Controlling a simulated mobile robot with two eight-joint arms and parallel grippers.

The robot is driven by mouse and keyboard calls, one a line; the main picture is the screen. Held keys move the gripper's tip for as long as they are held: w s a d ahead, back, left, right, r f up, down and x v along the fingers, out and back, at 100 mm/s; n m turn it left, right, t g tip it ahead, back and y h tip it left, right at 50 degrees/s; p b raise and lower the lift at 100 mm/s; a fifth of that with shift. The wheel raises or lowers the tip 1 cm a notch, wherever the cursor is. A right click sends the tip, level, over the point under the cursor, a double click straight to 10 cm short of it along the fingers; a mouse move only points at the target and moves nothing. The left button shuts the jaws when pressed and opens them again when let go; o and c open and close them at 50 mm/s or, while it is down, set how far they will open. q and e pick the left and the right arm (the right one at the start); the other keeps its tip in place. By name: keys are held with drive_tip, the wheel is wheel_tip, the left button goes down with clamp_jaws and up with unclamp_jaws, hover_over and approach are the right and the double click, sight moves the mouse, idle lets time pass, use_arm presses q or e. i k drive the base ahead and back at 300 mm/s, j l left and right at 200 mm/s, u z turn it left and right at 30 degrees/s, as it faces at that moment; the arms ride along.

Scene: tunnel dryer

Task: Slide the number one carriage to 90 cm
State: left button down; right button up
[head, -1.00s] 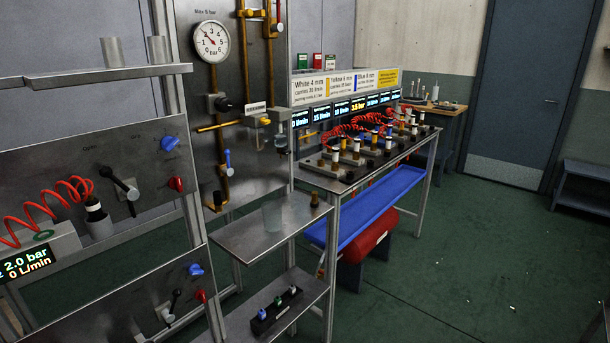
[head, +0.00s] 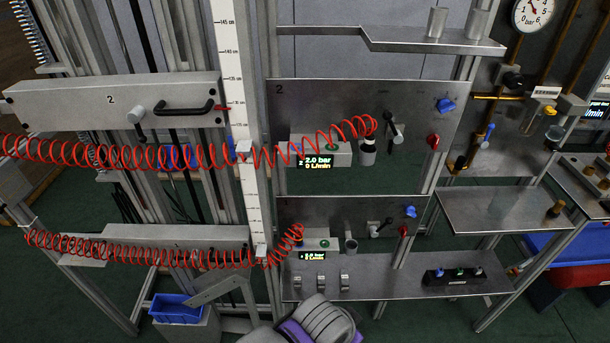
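The lower carriage (head: 190,240) is a grey horizontal beam at the left, below the carriage marked 2 (head: 60,105). I take it as number one from its lower place; its own number cannot be read. A red coiled hose (head: 150,255) crosses its front and hides part of it. The white vertical scale (head: 232,90) stands at the right ends of both carriages, with cm marks readable only near the top. The lower carriage's reading cannot be made out. Neither gripper shows; a rounded grey and purple part of mine is at the bottom centre.
Carriage 2 has a black handle (head: 185,108) and a grey knob. Panel 2 (head: 320,110) and panel 1 (head: 320,212) carry valves and displays. A second red hose (head: 90,152) spans the upper level. A blue bin (head: 175,308) stands below. Shelves (head: 490,210) stick out at the right.

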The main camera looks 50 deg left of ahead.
sight(177, 238)
drive_tip(key=u, duration=3)
drive_tip(key=i+j+u, duration=0.3)
